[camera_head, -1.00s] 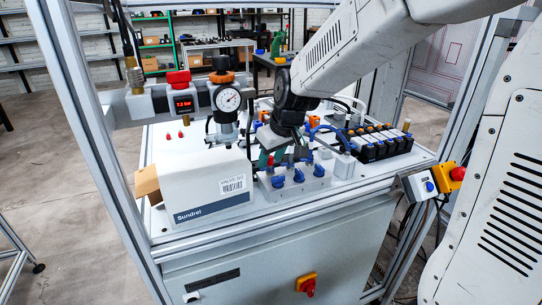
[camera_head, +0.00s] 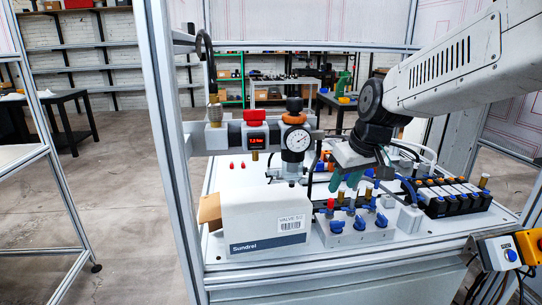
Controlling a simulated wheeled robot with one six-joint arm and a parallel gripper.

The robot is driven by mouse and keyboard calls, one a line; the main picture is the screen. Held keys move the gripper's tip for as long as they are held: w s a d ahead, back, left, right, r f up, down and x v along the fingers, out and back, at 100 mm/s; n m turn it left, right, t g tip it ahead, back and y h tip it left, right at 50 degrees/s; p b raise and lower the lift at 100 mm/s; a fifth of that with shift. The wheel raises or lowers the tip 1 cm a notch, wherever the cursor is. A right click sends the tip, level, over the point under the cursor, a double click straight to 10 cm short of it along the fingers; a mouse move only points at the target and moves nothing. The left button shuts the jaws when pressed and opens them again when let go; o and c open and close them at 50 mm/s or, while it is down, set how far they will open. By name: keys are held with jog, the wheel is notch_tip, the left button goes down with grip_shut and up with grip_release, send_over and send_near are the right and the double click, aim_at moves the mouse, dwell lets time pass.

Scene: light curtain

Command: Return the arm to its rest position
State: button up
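My arm (camera_head: 455,62) reaches in from the upper right of the head view. My gripper (camera_head: 345,182) points down over the white table, just behind and above the grey manifold block with blue knobs (camera_head: 356,228). Its green fingertips show with a gap between them and nothing visible in it. I cannot tell whether the fingertips touch anything behind the block.
A white Sundrel box (camera_head: 265,222) with an open brown flap stands left of the manifold. A pressure gauge (camera_head: 297,139) and red-topped regulator (camera_head: 254,118) hang behind it. A black valve row (camera_head: 455,197) lies right. Aluminium frame posts (camera_head: 176,150) surround the table.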

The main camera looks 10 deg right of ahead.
jog(key=s+d+f+m+g+h, duration=0.1)
jog(key=s+d+m+g, duration=0.1)
jog(key=s, duration=2.4)
jog(key=shift+s+m+g, duration=0.25)
jog(key=shift+m+g, duration=0.05)
jog(key=shift+m, duration=0.3)
jog(key=shift+f, duration=0.1)
